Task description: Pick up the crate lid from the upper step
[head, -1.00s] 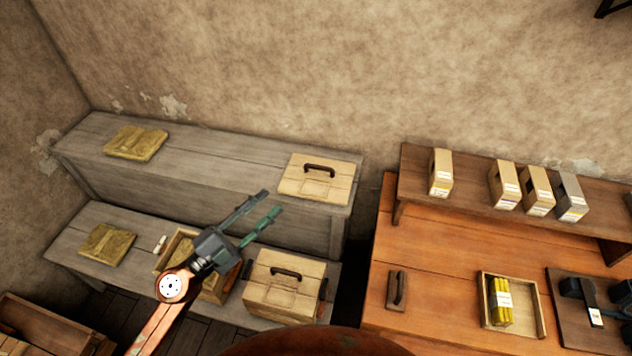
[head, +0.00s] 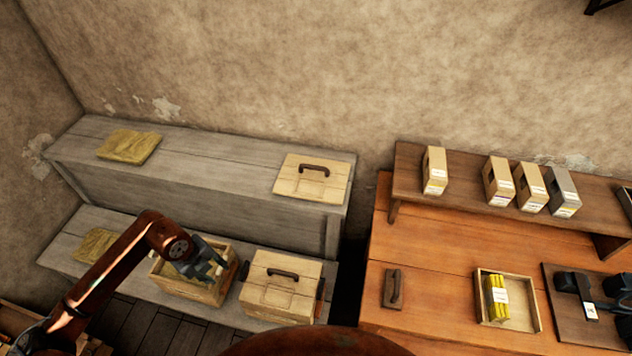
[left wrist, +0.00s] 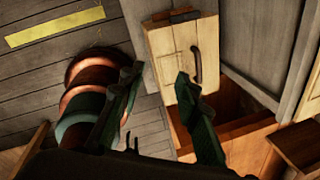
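The crate lid (head: 298,184) lies flat on the upper step (head: 225,160), near its right end. It is pale wood with a dark bar handle (head: 314,168) on top. My left gripper (head: 216,266) is over the open crate on the lower step, below and left of the lid, apart from it. In the left wrist view its two fingers (left wrist: 157,82) are spread with nothing between them. A pale lidded crate with a dark handle (left wrist: 173,45) shows beyond the fingers there; it looks like the one on the lower step. My right gripper is not in view.
On the lower step are the open crate (head: 185,288), the lidded crate (head: 270,299) and a yellowish folded cloth (head: 92,243). Another cloth (head: 128,146) lies on the upper step, left. Between it and the lid the step is clear. An orange wooden bench (head: 430,260) stands right.

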